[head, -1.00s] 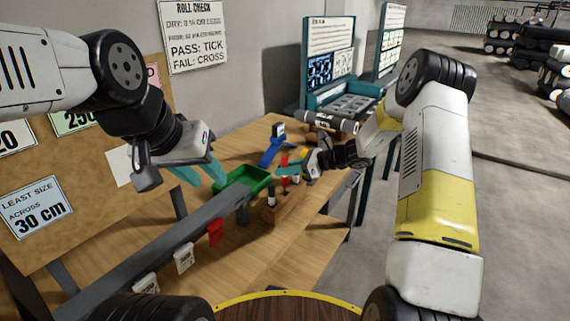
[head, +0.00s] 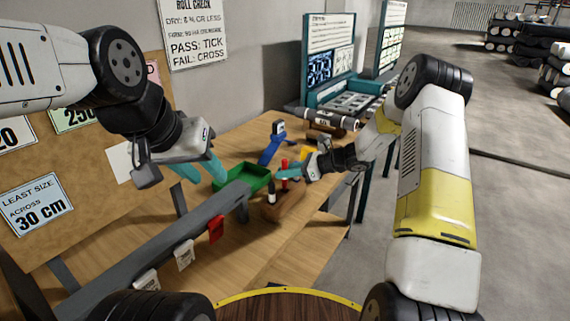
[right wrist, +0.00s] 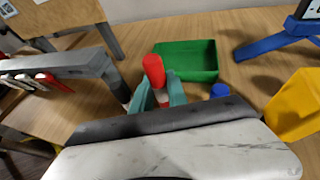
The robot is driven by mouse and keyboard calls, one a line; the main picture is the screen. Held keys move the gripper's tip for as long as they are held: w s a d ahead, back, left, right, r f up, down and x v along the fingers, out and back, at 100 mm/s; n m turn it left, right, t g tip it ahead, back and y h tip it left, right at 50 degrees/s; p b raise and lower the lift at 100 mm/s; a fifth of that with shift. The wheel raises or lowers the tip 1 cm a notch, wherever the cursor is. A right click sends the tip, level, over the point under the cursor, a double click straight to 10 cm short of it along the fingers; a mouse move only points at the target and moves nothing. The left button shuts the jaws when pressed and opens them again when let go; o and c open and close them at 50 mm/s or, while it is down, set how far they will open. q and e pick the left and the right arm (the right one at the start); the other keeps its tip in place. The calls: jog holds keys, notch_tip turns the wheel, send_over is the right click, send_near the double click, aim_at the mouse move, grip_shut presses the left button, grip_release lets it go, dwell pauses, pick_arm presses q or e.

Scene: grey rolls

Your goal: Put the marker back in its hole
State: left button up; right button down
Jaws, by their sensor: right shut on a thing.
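The red marker (right wrist: 154,70) is upright between the teal fingers of my right gripper (right wrist: 160,95), its red top standing above them. In the head view my right gripper (head: 288,172) is shut on it over the wooden block (head: 287,207). A red part shows below the fingers; whether its lower end is inside a hole cannot be told. A black marker (head: 271,191) stands in the block on the left; a blue cap (right wrist: 220,90) shows to the right in the wrist view. My left gripper (head: 200,172) is open and empty, left of the green tray.
The green tray (head: 262,178) lies behind the block. A blue stand (head: 271,144) and a yellow object (right wrist: 298,105) are near. A grey rail (head: 165,250) with hanging tags runs along the bench front. A dark roll (head: 330,118) lies at the back right.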

aim_at(286, 185)
jog(key=shift+f, duration=2.2)
jog(key=c, duration=1.2)
grip_release()
jog(key=shift+c, duration=0.2)
jog(key=shift+d, duration=0.1)
jog(key=v, duration=0.7)
jog(key=shift+d, duration=0.3)
jog(key=shift+s, duration=0.1)
